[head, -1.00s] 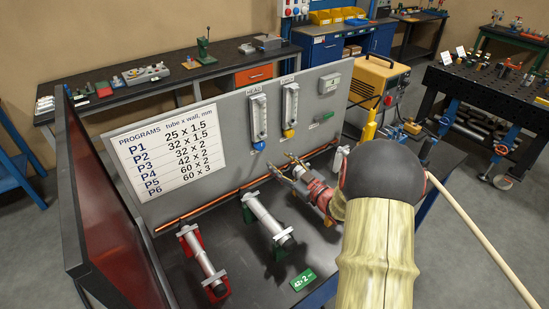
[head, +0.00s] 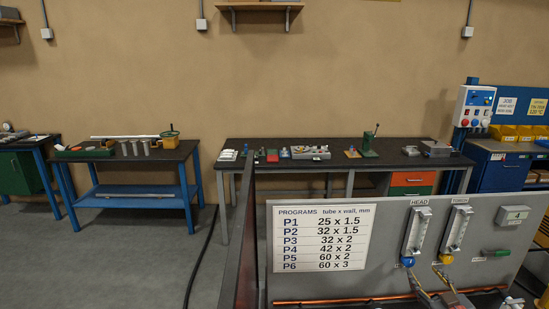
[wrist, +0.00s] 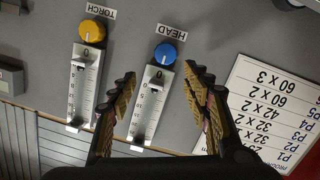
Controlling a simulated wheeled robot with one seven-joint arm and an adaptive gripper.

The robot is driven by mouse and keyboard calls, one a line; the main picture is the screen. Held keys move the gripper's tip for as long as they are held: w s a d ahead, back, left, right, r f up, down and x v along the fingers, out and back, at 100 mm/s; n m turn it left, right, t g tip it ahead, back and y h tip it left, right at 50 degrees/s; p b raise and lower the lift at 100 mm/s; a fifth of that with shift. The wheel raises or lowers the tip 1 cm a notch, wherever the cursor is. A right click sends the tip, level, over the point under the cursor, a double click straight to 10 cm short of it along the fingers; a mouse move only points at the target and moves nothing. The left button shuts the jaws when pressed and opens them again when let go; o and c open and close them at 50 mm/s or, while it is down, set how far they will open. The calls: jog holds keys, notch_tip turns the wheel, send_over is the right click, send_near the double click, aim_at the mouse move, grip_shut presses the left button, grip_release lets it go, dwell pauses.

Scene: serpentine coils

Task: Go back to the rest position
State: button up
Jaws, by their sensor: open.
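My gripper (wrist: 159,74) is open and empty in the wrist view, a finger on each side of the HEAD flow meter (wrist: 148,105). That meter has a blue knob (wrist: 165,53). The TORCH meter (wrist: 84,85) with its yellow knob (wrist: 92,31) is to the left in this upside-down view. In the head view, the tips of my gripper (head: 430,281) show at the bottom right, below the blue knob (head: 408,262) and yellow knob (head: 446,258) on the grey panel (head: 388,225). The rest of my arm is out of the head view. Contact with the panel cannot be told.
A copper tube (head: 335,301) runs along the panel's foot. A dark red screen (head: 240,245) stands at the panel's left. A workbench (head: 335,166) with tools stands behind, and a blue-legged table (head: 130,155) further left. Open floor (head: 150,255) lies at the lower left.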

jog(key=s+a+r+m+g+h, duration=0.25)
jog(key=s+a+r+g, duration=0.25)
jog(key=a+r, duration=0.55)
jog(key=s+a+f+g+y, duration=0.2)
jog(key=s+a, duration=0.8)
jog(key=s, duration=0.1)
jog(key=s+a+f+g+y+b, duration=0.1)
jog(key=s+a+f+g+y, duration=0.1)
jog(key=s+a, duration=0.8)
jog(key=shift+s+g+y, duration=0.35)
jog(key=shift+s+g, duration=0.3)
jog(key=shift+g, duration=0.05)
jog(key=shift+a+r, duration=0.1)
jog(key=shift+c, duration=1.2)
